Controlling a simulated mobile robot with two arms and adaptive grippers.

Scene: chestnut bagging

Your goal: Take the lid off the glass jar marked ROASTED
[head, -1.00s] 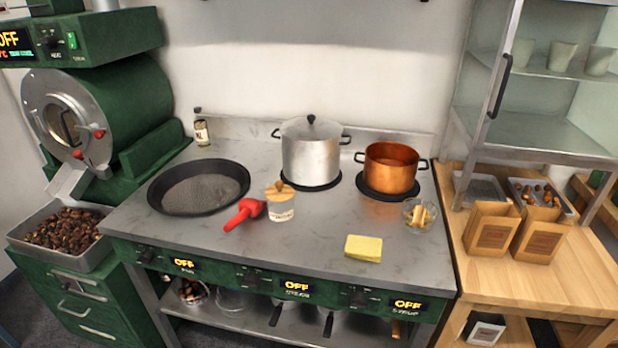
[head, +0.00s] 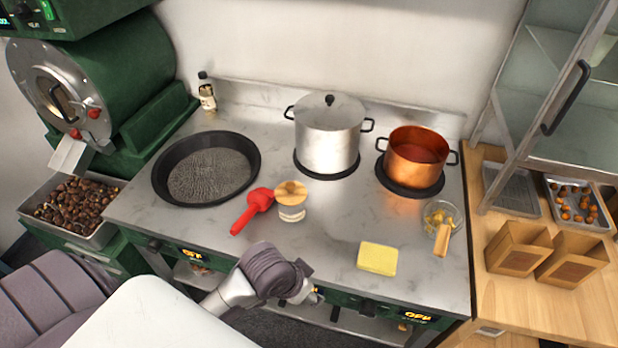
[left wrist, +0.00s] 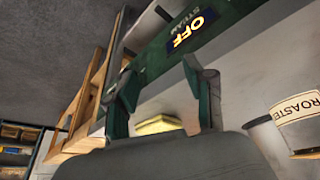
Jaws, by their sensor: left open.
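The glass jar (head: 292,212) stands on the steel worktop in the head view, with its round wooden lid (head: 291,190) on top. Its label is too small to read there. In the left wrist view the jar (left wrist: 298,125) is cut off at the right edge, and its label reads "ROASTE". My left gripper (head: 312,294) is at the front edge of the worktop, below and slightly right of the jar, apart from it. In the left wrist view my left gripper (left wrist: 160,98) shows its two fingers spread with nothing held between them. My right gripper is not in view.
A red scoop (head: 253,209) lies just left of the jar. A black pan (head: 160,182), a steel pot (head: 327,140) and a copper pot (head: 415,160) stand behind. A glass bowl (head: 455,213) is farther right.

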